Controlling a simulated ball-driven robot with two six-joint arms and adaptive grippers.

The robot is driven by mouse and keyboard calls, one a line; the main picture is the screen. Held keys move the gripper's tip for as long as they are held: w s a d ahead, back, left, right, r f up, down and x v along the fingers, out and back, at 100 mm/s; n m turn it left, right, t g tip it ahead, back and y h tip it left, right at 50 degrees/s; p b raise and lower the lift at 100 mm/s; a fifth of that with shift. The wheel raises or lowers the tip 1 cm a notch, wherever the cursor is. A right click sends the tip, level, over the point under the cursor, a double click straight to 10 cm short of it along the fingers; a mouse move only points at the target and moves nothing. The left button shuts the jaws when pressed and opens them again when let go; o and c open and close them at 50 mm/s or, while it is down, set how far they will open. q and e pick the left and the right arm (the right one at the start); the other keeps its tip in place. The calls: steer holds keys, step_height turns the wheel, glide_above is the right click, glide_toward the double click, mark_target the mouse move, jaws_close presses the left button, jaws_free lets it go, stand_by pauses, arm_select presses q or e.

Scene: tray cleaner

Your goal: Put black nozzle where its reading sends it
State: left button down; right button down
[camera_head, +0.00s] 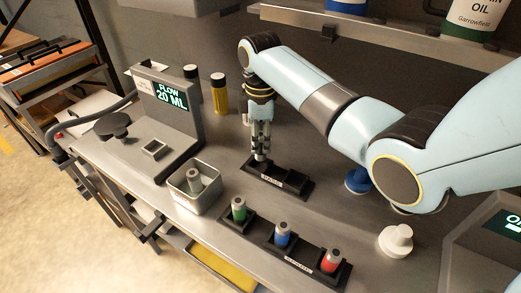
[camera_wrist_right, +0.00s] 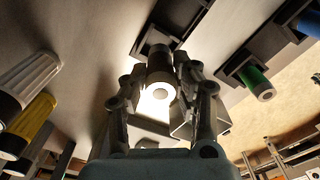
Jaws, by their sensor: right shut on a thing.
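My right gripper (camera_head: 261,148) points down over the left part of a black two-slot holder (camera_head: 297,190) with a white label too small to read. It is shut on the black nozzle (camera_wrist_right: 160,53), which shows a dark band and a pale round end in the right wrist view. I cannot tell whether the nozzle's lower end is inside the slot or just above it. The holder's right slot looks empty. The flow tester (camera_head: 184,120) at the left has a screen (camera_head: 171,94) reading "FLOW 20 ML". My left gripper is not in view.
A metal tin (camera_head: 187,205) holds a grey piece. Green (camera_head: 239,211), blue (camera_head: 283,236) and red (camera_head: 331,262) nozzles stand in black holders at the front. A yellow bottle (camera_head: 219,95) stands behind. A white knobbed piece (camera_head: 396,240) lies right.

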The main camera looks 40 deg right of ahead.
steer(key=shift+w+f, duration=0.15)
steer(key=shift+f, duration=1.95)
steer(key=c, duration=1)
jaws_free()
steer(key=shift+f, duration=0.15)
step_height(320, 180, up, 12)
steer(key=shift+r, duration=0.2)
steer(key=shift+f, duration=0.1)
